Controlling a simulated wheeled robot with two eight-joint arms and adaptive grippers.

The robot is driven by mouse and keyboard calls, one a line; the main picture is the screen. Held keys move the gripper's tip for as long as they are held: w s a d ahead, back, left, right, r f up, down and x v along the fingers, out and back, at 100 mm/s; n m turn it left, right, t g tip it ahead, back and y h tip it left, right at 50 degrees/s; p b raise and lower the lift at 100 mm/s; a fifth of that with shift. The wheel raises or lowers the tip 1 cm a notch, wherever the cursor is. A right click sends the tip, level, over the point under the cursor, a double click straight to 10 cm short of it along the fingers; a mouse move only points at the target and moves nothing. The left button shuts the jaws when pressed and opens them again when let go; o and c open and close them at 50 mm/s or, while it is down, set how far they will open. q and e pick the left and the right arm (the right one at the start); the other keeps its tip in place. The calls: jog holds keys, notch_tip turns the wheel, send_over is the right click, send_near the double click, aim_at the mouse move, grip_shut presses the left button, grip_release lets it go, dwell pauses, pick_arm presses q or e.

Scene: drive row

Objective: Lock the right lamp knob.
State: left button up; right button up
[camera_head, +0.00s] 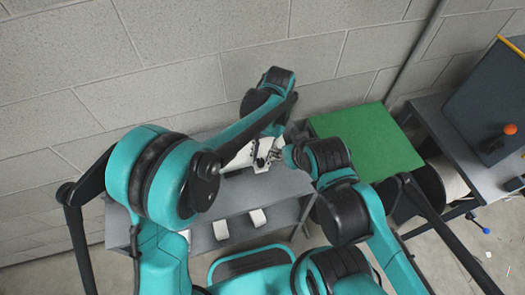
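A white panel or box (240,158) stands on the grey bench at the middle, partly behind my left arm. No lamp knob can be told apart on it; it is too small or hidden. My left gripper (264,157) is in front of the white panel's right part, with small dark finger parts showing. Whether it touches anything, and whether it is open or shut, cannot be told. My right arm bends in from the right and ends close beside the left gripper. Its fingers cannot be made out there.
A green-topped table (365,138) stands to the right. Further right are a grey table and a dark panel with an orange knob (510,129). A block wall closes the back.

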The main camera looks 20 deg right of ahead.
pick_arm(q)
jog(key=v, duration=1.2)
jog(key=shift+s+a, duration=0.1)
